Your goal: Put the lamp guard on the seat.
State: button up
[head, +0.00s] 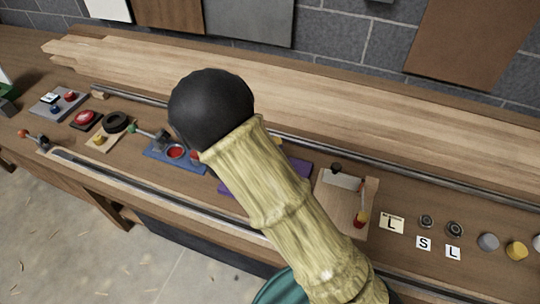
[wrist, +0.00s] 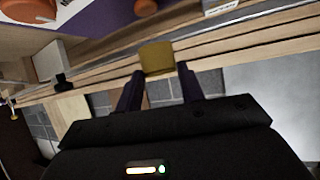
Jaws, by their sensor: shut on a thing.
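In the wrist view my gripper (wrist: 158,78) is shut on a small mustard-yellow piece (wrist: 157,58), which sits between the fingertips. I cannot tell for sure that this is the lamp guard. The gripper's tips are hidden behind my arm in the head view. The purple board (head: 300,176) lies on the workbench, partly covered by my arm; a purple surface (wrist: 98,20) also shows at the top left of the wrist view. I cannot make out for sure which part is the seat.
The workbench (head: 470,277) holds a blue board (head: 160,157), a wooden board with a lever (head: 335,207), letter cards (head: 391,223), dark rings (head: 455,229), and grey (head: 488,242) and yellow (head: 516,250) round pieces. A metal rail (head: 400,172) runs behind them. Long planks (head: 420,140) lie along the back.

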jog(key=shift+f, duration=0.45)
notch_tip(320, 180, down, 3)
jog(key=shift+f, duration=0.2)
jog(key=shift+s+f, duration=0.15)
jog(key=shift+f, duration=0.25)
jog(key=shift+c, duration=0.8)
jog(key=o, duration=1.1)
jog(key=shift+f, duration=0.1)
jog(key=v, duration=1.2)
jog(key=shift+b, duration=0.3)
